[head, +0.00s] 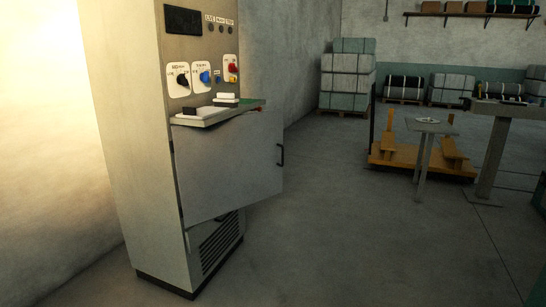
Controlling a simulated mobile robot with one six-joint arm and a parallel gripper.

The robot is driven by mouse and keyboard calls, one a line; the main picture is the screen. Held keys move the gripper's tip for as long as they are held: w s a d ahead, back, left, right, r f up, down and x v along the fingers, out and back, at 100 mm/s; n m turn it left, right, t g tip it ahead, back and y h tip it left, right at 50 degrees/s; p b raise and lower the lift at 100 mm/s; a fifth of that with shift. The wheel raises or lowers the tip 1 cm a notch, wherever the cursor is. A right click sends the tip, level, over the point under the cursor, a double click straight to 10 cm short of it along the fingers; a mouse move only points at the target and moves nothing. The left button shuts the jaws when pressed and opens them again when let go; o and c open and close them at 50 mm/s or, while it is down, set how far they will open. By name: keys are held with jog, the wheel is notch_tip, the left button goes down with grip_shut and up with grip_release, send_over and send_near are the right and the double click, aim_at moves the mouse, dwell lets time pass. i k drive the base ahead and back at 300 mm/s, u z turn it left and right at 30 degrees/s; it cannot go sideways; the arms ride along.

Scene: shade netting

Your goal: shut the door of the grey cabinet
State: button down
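The grey cabinet (148,150) stands upright against the wall at the left of the head view. Its door (228,165) is a plain grey panel below a small shelf. The door stands ajar: its right edge reaches out past the cabinet's side, and a dark gap shows along its lower left. A dark handle (281,154) sits at the door's right edge. My gripper is not in view.
The shelf (205,119) juts out above the door. Knobs and a dark display (183,21) are above it. A small table (430,126), an orange-yellow cart (395,160) and stacked bales (346,75) stand farther back. The floor before the cabinet is clear.

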aim_at(233, 163)
jog(key=u, duration=0.35)
jog(key=i, duration=0.75)
jog(key=u, duration=1)
jog(key=i, duration=0.75)
jog(key=u, duration=0.25)
